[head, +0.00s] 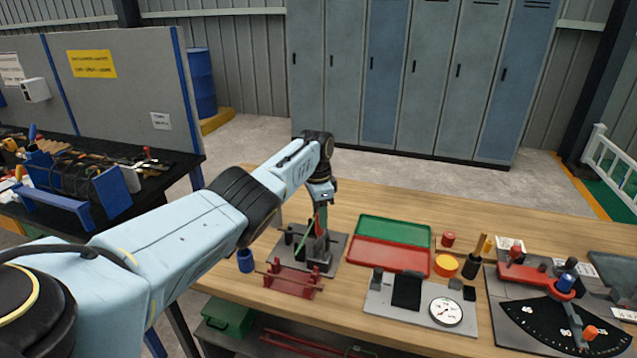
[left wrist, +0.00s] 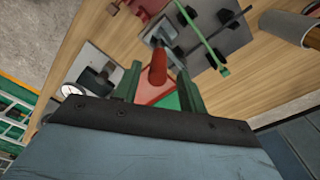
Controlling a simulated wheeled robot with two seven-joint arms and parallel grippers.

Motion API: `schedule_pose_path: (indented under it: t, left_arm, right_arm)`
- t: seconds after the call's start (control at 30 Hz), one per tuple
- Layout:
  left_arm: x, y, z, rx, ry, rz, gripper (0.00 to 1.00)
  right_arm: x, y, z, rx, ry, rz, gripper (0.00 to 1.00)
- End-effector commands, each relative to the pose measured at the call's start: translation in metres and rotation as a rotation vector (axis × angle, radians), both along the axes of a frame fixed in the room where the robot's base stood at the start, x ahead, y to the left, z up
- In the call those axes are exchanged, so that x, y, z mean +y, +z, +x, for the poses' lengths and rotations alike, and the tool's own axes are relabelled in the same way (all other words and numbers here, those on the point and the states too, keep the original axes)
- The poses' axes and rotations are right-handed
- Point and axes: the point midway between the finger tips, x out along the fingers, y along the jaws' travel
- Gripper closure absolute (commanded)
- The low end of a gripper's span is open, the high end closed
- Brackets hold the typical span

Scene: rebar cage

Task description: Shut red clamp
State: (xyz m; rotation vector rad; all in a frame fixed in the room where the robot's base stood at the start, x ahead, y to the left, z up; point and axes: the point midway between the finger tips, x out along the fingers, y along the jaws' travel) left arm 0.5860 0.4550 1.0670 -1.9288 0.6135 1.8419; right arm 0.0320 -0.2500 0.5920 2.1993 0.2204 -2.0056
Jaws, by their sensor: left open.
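The red clamp shows its red handle (head: 322,216) standing up from a grey base plate (head: 333,256) on the wooden bench in the head view. In the left wrist view the red handle (left wrist: 157,66) points toward the camera, with the metal clamp body (left wrist: 162,32) behind it. My left gripper (head: 320,202) is directly above the handle. In the wrist view its two green fingers (left wrist: 160,80) are open, one on each side of the handle. I cannot tell whether either finger touches it. A thin green rod (left wrist: 202,40) lies beside the clamp. My right gripper is not in view.
A red rack (head: 290,281) and a blue cup (head: 246,261) are at the bench's front left. Right of the clamp are a green and red tray (head: 392,272), a plate with a dial gauge (head: 446,311) and a black angle-scale fixture (head: 560,322). Bare wood lies behind the tray.

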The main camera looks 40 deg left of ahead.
Motion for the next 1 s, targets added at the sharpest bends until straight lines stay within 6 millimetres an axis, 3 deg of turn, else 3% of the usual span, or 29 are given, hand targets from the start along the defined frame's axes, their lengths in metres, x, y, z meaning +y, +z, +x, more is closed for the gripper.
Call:
schedule_pose_path:
  t: [0.03, 0.2, 0.4, 0.6, 1.0]
  left_arm:
    - [0.001, 0.015, 0.000, -0.003, -0.002, 0.003, 0.59]
    - [0.002, 0.051, -0.001, -0.003, -0.001, 0.001, 0.59]
    - [0.003, 0.079, -0.003, -0.001, 0.000, 0.001, 0.59]
    - [0.003, 0.089, -0.003, 0.001, 0.000, 0.001, 0.59]
    - [0.003, 0.089, -0.003, 0.001, 0.000, 0.001, 0.59]
  right_arm:
    - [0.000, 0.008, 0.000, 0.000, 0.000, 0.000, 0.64]
    - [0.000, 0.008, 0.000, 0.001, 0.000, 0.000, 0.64]
    - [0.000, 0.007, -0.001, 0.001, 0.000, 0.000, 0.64]
    - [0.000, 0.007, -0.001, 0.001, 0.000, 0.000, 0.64]
    - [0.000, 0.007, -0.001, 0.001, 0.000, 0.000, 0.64]
